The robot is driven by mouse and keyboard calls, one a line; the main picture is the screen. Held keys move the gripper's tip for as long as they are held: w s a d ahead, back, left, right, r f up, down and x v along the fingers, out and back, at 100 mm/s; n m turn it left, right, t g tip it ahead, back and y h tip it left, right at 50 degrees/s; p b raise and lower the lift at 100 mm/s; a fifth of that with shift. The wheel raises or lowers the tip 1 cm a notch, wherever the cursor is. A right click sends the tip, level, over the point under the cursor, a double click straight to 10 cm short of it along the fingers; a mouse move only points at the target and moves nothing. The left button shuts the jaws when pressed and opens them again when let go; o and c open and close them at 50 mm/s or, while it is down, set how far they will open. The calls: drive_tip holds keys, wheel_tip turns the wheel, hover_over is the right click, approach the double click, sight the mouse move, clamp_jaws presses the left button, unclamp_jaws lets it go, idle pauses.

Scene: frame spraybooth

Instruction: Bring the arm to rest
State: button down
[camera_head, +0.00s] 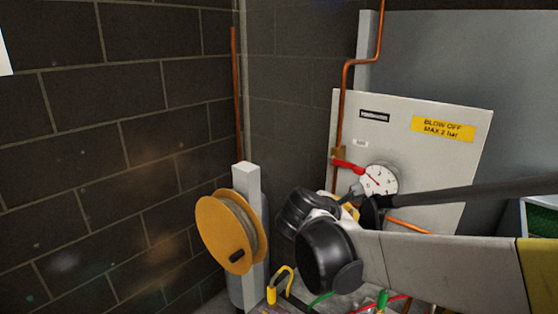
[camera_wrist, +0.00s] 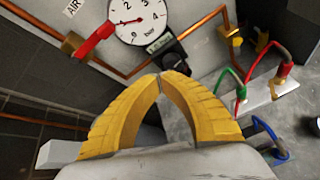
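My arm (camera_head: 450,268) reaches in from the right in the head view and bends at a dark joint in front of the grey panel. My gripper (camera_wrist: 160,77) shows two curved yellow fingers in the wrist view, with their tips together and nothing seen between them. In the head view the gripper is mostly hidden behind my wrist; only a bit of yellow shows. A small dark device with a display (camera_wrist: 166,45) is beyond the fingertips, apparently not held.
A pressure gauge (camera_head: 380,180) and red valve handle (camera_head: 347,165) sit on the panel (camera_head: 465,180), close to my wrist. A yellow reel (camera_head: 225,235) on a grey post (camera_head: 246,185) stands left. Coloured hoses (camera_wrist: 240,92) rise at right in the wrist view.

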drive_tip(key=s+a+f+m+y+b, duration=0.1)
drive_tip(key=s+f+m+y+b, duration=0.1)
drive_tip(key=s+f+m, duration=0.2)
drive_tip(key=s+a+f+m+g+y+b, duration=0.1)
drive_tip(key=s+f+m, duration=0.4)
drive_tip(key=s+m, duration=0.5)
drive_tip(key=s+a+f+m+y+b, duration=0.1)
drive_tip(key=s+f+m+y+b, duration=0.2)
drive_tip(key=s+f+m+y, duration=0.2)
drive_tip(key=s+m, duration=0.3)
drive_tip(key=s, duration=0.1)
drive_tip(key=shift+s+a+f+g, duration=0.25)
drive_tip(key=shift+s+g, duration=0.05)
drive_tip(key=shift+g, duration=0.1)
